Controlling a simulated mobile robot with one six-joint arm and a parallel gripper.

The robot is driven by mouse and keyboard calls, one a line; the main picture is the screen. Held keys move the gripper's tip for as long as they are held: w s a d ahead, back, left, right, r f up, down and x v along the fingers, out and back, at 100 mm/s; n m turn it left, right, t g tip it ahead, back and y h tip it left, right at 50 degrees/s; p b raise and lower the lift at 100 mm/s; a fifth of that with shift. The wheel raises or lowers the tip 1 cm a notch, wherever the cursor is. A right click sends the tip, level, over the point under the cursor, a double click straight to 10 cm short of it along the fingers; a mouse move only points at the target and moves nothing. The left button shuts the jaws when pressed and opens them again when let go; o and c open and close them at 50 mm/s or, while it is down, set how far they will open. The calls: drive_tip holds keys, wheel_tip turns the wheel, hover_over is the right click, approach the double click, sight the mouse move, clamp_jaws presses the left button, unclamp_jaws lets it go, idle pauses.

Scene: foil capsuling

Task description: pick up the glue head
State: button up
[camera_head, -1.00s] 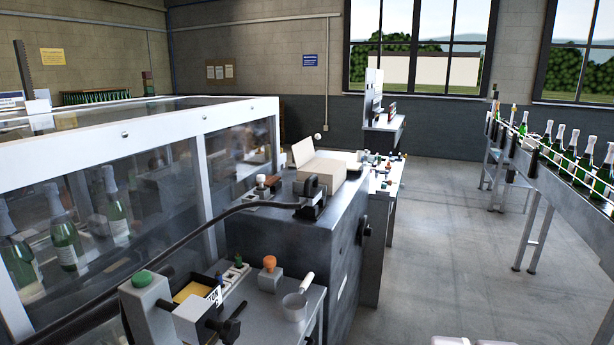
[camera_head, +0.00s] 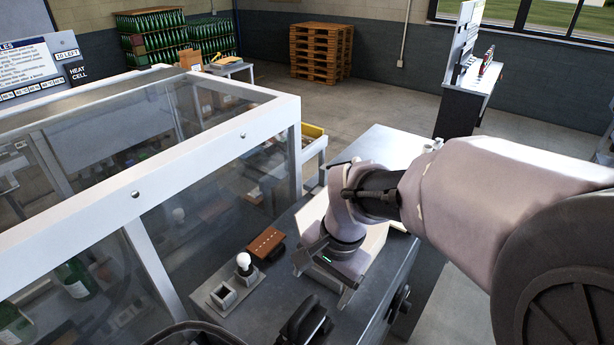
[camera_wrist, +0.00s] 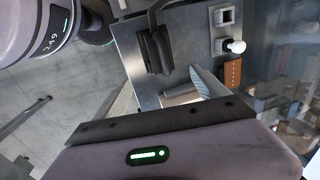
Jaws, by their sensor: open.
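A black device with a dark hose, which I take for the glue head (camera_head: 305,322), sits on the grey bench at the bottom of the head view. It also shows in the wrist view (camera_wrist: 155,52), upper middle, with its hose running up out of frame. My gripper (camera_head: 327,272) is open and empty above the bench, just beyond the black device and apart from it. A pale box behind my gripper is partly hidden by it. In the wrist view my gripper's dark jaw bar crosses the lower middle.
On the bench (camera_head: 285,285) stand a white-knobbed tool (camera_head: 244,264), a small grey open holder (camera_head: 223,296) and a brown block (camera_head: 266,242). A clear-walled machine with a white frame (camera_head: 215,150) borders the bench on the left. Open floor lies beyond.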

drive_tip(key=b, duration=0.1)
approach(306, 321)
drive_tip(key=f, duration=0.2)
drive_tip(key=a+f, duration=0.1)
drive_tip(key=f, duration=0.2)
drive_tip(key=w+f+b, duration=0.1)
drive_tip(key=f, duration=0.2)
drive_tip(key=shift+w+a+f, duration=0.1)
drive_tip(key=shift+a+f, duration=0.1)
drive_tip(key=shift+a, duration=0.15)
drive_tip(key=shift+r, duration=0.1)
drive_tip(key=shift+c, duration=0.4)
drive_tip(key=c, duration=1.6)
